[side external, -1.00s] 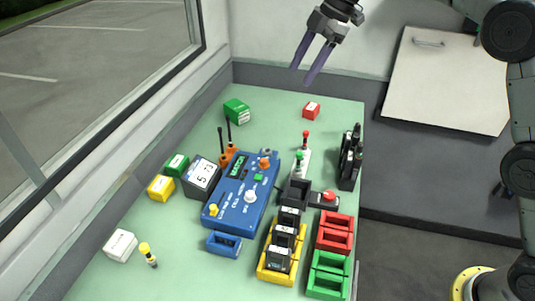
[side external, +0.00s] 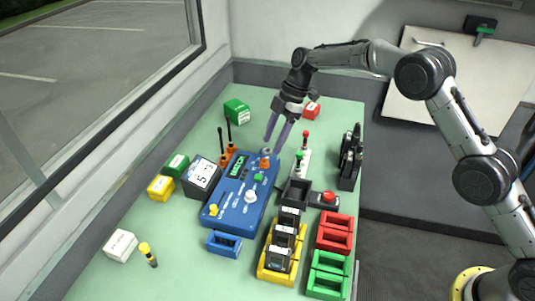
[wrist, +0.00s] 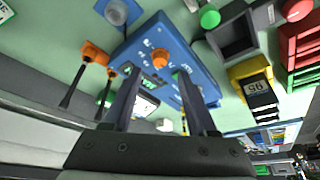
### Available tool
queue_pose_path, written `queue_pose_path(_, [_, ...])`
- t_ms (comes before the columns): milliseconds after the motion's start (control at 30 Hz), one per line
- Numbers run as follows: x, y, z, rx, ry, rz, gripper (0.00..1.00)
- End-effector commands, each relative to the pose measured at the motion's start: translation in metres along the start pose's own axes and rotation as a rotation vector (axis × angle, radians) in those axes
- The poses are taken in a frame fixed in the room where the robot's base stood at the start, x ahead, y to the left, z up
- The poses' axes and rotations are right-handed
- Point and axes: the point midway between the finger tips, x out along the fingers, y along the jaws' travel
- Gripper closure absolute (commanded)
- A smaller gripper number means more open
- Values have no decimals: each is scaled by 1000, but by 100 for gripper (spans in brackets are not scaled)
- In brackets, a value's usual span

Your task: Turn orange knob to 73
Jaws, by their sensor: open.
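The orange knob (side external: 265,162) sits at the far end of the blue control box (side external: 237,204), which has a small green-lit display (side external: 237,166) whose reading I cannot make out. My gripper (side external: 273,146) is open, fingers pointing down, just above and beside the orange knob. In the wrist view the orange knob (wrist: 160,57) shows just beyond and between the two fingertips (wrist: 158,74); nothing is held. I cannot tell whether a finger touches it. A dark block (side external: 202,174) with a white number label stands left of the box.
A white knob (side external: 250,196) and a small yellow knob (side external: 213,210) are on the blue box.

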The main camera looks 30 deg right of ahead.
Motion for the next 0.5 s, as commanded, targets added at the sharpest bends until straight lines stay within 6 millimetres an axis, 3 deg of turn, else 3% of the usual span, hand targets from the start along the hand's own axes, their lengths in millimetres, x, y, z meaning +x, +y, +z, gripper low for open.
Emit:
queue_pose_path(200, [37,0,0,0,-1,-2,42])
queue_pose_path(500, [53,0,0,0,0,1,42])
